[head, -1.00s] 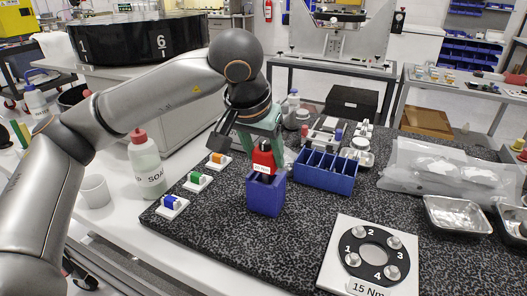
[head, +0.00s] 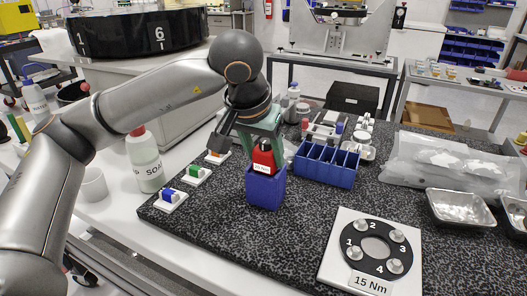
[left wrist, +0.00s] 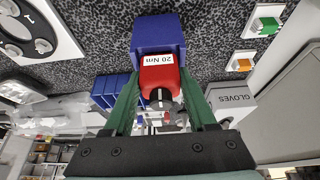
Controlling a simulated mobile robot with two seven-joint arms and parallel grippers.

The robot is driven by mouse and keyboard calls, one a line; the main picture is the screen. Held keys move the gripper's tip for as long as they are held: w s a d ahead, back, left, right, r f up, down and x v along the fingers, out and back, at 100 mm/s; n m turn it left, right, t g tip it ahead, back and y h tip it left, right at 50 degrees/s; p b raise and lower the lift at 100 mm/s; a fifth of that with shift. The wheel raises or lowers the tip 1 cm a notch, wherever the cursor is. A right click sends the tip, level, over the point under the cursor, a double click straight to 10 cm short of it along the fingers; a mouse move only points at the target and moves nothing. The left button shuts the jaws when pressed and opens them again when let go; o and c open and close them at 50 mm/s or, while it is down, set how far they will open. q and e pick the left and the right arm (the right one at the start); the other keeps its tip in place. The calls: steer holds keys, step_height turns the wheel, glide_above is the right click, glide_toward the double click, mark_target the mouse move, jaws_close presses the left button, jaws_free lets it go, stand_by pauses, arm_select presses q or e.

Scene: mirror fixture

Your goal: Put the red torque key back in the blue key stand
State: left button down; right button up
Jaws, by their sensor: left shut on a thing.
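The red torque key (head: 263,158) is upright with a white "20 Nm" label. Its lower end is at the open top of the blue key stand (head: 265,192), and the stand's wall hides the bottom of the key. My left gripper (head: 264,140) is shut on the key's upper part from above. In the left wrist view the green fingers (left wrist: 160,98) lie either side of the key's dark top, with the red body (left wrist: 158,75) reaching to the blue stand (left wrist: 158,35). How deep the key sits cannot be told. My right gripper is not in view.
A blue divided bin (head: 325,165) stands right of the stand. Small blocks on white plates (head: 170,200) line the mat's left edge. A "15 Nm" plate with numbered bolts (head: 372,250) lies at front right. The dark mat between stand and plate is clear.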

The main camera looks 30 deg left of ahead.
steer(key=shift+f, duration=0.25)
